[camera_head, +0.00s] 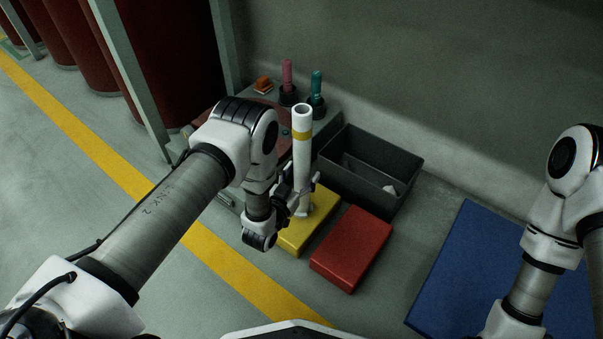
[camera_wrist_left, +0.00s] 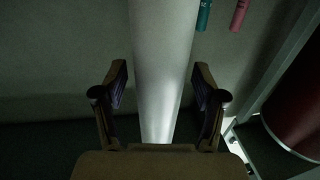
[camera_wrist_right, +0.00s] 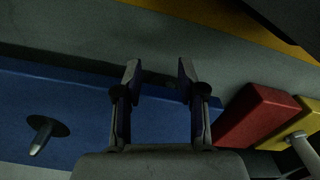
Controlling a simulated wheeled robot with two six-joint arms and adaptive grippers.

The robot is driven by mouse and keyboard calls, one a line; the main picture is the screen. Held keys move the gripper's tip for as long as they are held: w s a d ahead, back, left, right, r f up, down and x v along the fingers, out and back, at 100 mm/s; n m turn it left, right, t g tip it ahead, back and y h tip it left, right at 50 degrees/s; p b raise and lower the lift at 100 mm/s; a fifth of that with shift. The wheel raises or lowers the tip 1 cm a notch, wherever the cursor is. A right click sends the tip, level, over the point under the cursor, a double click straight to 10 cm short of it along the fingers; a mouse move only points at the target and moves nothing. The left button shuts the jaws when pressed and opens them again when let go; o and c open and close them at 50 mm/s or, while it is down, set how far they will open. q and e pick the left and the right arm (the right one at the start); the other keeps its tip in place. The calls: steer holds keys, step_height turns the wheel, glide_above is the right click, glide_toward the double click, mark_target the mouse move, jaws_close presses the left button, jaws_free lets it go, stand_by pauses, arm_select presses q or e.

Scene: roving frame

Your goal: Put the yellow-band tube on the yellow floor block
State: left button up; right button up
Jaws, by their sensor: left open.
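The white tube with a yellow band (camera_head: 302,134) near its top is upright over the yellow floor block (camera_head: 292,242). Its lower end appears to rest on the block, partly hidden by my left gripper. My left gripper (camera_head: 302,190) is open at the lower part of the tube. In the left wrist view the tube (camera_wrist_left: 162,60) stands between the open fingers (camera_wrist_left: 161,85), with a gap on each side. The right wrist view shows my right gripper (camera_wrist_right: 158,75) open and empty. The yellow block (camera_wrist_right: 292,126) shows at that view's right edge.
A red block (camera_head: 351,248) lies right of the yellow one. Behind are a dark open bin (camera_head: 408,187) and pink (camera_head: 287,75) and teal (camera_head: 317,85) upright items. A blue slab (camera_head: 470,265) lies at right; a peg (camera_wrist_right: 42,138) shows over it in the right wrist view.

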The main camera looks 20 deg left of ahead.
arm_select(q)
steer(key=shift+s+r+p, duration=0.25)
steer(key=shift+p, duration=0.05)
steer(key=s+a+p, duration=0.2)
steer(key=s+p, duration=0.8)
steer(key=s, duration=0.1)
steer(key=shift+s+a+f, duration=0.15)
steer(key=s+a+f+n+g+y, duration=0.1)
steer(key=s+a+f+g+y, duration=0.25)
steer(key=s+g, duration=0.55)
steer(key=s+a+r+g, duration=0.1)
steer(key=s+r+g, duration=0.2)
steer(key=s, duration=0.4)
steer(key=s+r+n+g, duration=0.1)
steer(key=s+r+g, duration=0.2)
steer(key=s+g, duration=0.2)
steer(key=s, duration=0.3)
steer(key=shift+s+a+r+n+g, duration=0.2)
steer(key=shift+a+r+n+g, duration=0.05)
steer(key=shift+a+n+g, duration=0.1)
